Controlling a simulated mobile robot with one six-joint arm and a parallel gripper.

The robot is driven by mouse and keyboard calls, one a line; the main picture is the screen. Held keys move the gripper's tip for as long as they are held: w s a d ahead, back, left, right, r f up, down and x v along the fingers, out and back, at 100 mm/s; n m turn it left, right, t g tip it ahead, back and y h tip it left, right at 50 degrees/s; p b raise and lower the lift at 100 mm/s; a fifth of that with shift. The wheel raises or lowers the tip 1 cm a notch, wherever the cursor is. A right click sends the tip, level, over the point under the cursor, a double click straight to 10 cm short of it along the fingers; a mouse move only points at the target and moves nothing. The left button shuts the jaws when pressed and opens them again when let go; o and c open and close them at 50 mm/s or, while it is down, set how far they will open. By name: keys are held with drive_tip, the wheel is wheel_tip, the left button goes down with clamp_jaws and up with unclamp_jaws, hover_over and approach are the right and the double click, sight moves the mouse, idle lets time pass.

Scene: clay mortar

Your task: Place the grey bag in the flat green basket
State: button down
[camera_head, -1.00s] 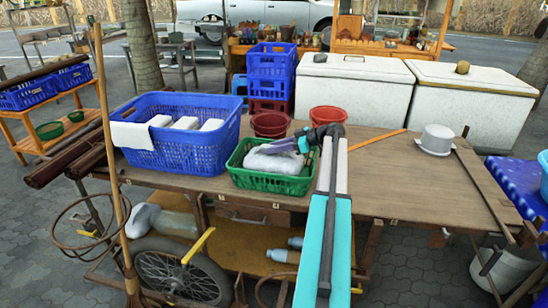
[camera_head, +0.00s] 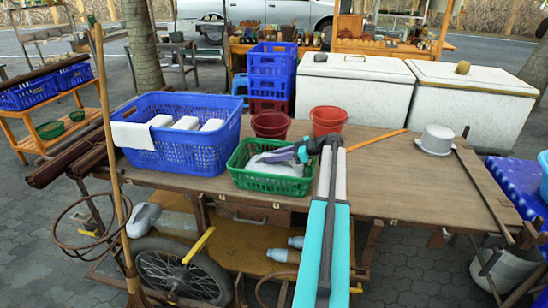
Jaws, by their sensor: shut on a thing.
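The grey bag (camera_head: 262,168) is pale and lies inside the flat green basket (camera_head: 272,184), low between its walls. The basket stands on the wooden table in the middle of the view. My gripper (camera_head: 272,157) reaches into the basket from the right, over its rear right part, and is shut on the bag's upper side. The exact grip at the fingertips is too small to see. Whether the bag rests on the basket's floor is hidden by the front wall.
A large blue basket (camera_head: 188,158) with white packets stands left of the green one. Two red buckets (camera_head: 328,120) stand behind it. The table's (camera_head: 410,185) right middle is clear.

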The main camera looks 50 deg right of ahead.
drive_tip(key=c, duration=1.5)
unclamp_jaws()
drive_tip(key=shift+r, duration=0.1)
drive_tip(key=b+v, duration=0.2)
drive_tip(key=v, duration=1)
